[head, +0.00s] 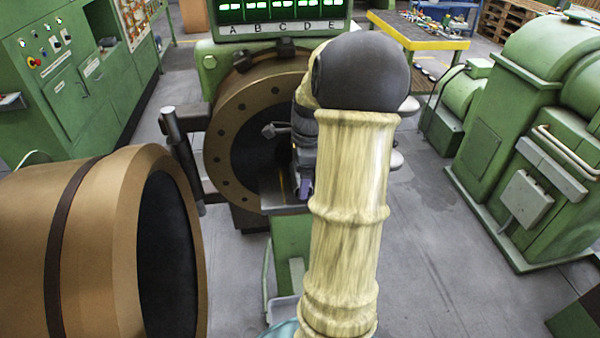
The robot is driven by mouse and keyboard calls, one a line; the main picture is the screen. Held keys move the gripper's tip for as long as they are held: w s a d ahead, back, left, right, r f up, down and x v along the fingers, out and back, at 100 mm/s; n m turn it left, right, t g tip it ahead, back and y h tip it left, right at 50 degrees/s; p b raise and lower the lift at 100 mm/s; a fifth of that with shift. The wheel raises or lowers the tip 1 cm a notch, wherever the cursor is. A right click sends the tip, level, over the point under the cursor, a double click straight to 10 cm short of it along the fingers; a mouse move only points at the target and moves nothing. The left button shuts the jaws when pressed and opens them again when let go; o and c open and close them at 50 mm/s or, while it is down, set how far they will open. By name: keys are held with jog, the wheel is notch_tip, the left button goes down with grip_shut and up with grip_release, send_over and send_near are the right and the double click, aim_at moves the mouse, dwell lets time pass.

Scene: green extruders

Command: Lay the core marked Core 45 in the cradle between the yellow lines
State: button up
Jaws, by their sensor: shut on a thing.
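My gripper (304,187) is mostly hidden behind my own pale arm. Its lower end shows in front of the round bronze extruder mouth, low over a small metal shelf (268,190). A yellow line shows on this shelf, which looks like the cradle; my arm hides its right part. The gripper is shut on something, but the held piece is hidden. I cannot make out the core or any Core 45 mark. A small grey piece (274,130) sticks out left of my wrist, before the dark opening; I cannot tell what it belongs to.
A large open bronze barrel end (150,240) stands close at left. The flanged extruder mouth (222,150) is behind my gripper. A panel lettered A to E (280,28) is above it. Green machines (520,150) stand at right, with free grey floor (430,260) before them.

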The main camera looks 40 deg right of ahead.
jog(key=shift+f, duration=0.15)
jog(key=o, duration=1.1)
jog(key=r, duration=0.8)
jog(key=d+r+b, duration=0.1)
jog(key=r, duration=0.3)
jog(key=shift+s+d, duration=0.1)
jog(key=shift+s, duration=0.25)
jog(key=s+a+f+n, duration=0.2)
jog(key=a+f+n, duration=0.3)
jog(key=a+n, duration=0.3)
jog(key=s+a+f+n+t, duration=0.1)
jog(key=s+a+f+n, duration=0.1)
jog(key=a+f+n, duration=0.3)
jog(key=s+a+f+n+h, duration=0.1)
jog(key=a+f+n, duration=0.4)
jog(key=a+n, duration=0.6)
jog(key=shift+s+a+f+t, duration=0.1)
jog(key=shift+s+a+t, duration=0.2)
jog(key=shift+a, duration=0.45)
jog(key=shift+s+a+f+t, duration=0.1)
jog(key=shift+s+a, duration=0.3)
jog(key=shift+a, duration=0.3)
